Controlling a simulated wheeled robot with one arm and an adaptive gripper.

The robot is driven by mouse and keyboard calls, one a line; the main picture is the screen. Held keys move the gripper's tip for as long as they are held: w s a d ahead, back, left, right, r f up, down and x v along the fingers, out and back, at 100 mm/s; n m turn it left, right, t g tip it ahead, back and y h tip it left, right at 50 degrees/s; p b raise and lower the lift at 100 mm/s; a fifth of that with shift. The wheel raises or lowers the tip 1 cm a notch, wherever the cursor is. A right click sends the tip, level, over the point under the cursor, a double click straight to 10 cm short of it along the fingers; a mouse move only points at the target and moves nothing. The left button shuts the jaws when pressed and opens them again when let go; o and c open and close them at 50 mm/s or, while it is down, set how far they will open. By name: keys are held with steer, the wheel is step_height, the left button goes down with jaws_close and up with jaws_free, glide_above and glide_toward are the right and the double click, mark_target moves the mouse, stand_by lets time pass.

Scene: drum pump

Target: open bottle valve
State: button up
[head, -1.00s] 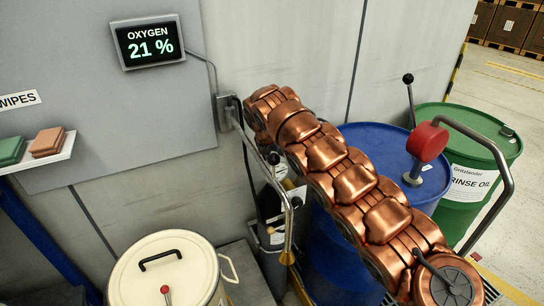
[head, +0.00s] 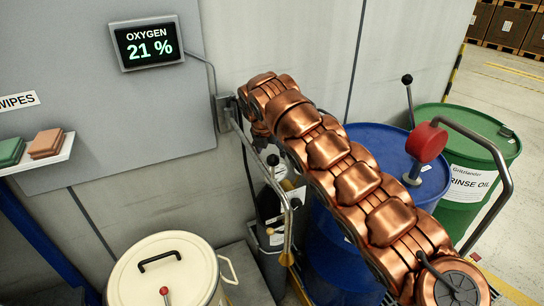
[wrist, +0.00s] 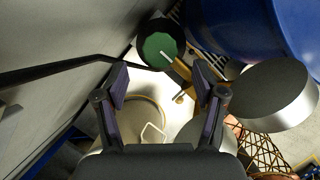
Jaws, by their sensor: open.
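The gas bottle (head: 268,212) is dark with a pale label and stands by the wall, left of the blue drum. My arm partly covers its upper part in the head view. In the wrist view a green round top with a black rim (wrist: 158,47) lies beyond my fingertips; it looks like the bottle from above. A pale bar (wrist: 168,58) and a brass-coloured fitting (wrist: 181,73) show at its lower right. My gripper (wrist: 162,80) is open, its fingers apart with nothing visibly held. Whether a finger touches the fitting is unclear. The gripper is hidden in the head view.
A cream lidded bin (head: 160,272) stands at the lower left. A blue drum (head: 378,142) with a red-headed pump is right of the bottle, with a green drum (head: 462,135) beyond. A metal pipe handle (head: 285,190) rises close to the bottle. An oxygen display (head: 149,43) hangs on the wall.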

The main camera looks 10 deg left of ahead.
steer(key=v, duration=0.7)
steer(key=shift+s+r, duration=0.2)
steer(key=shift+r, duration=0.1)
steer(key=s+d+r+m+g+h, duration=0.1)
steer(key=s+d+r+m+h, duration=0.15)
steer(key=d+m, duration=0.75)
steer(key=s+d+r+m+g+h, duration=0.15)
steer(key=d+r+m, duration=0.3)
steer(key=d, duration=1.05)
steer(key=s+d+m+y, duration=0.1)
steer(key=s+d+m, duration=0.85)
steer(key=s, duration=0.35)
steer(key=s+f+m+g+y, duration=0.1)
steer(key=s+f+m, duration=0.2)
steer(key=s, duration=0.6)
steer(key=s+f+m+g+y, duration=0.1)
steer(key=s+f+m, duration=0.2)
steer(key=s, duration=0.7)
steer(key=s+f+m+g+y, duration=0.1)
steer(key=s+f+m, duration=0.3)
steer(key=s, duration=0.6)
step_height(320, 180, down, 2)
steer(key=shift+s+f+g+y, duration=0.2)
steer(key=shift+s+g+y, duration=0.05)
steer(key=shift+g+y, duration=0.1)
steer(key=shift+d, duration=0.15)
steer(key=shift+c, duration=0.5)
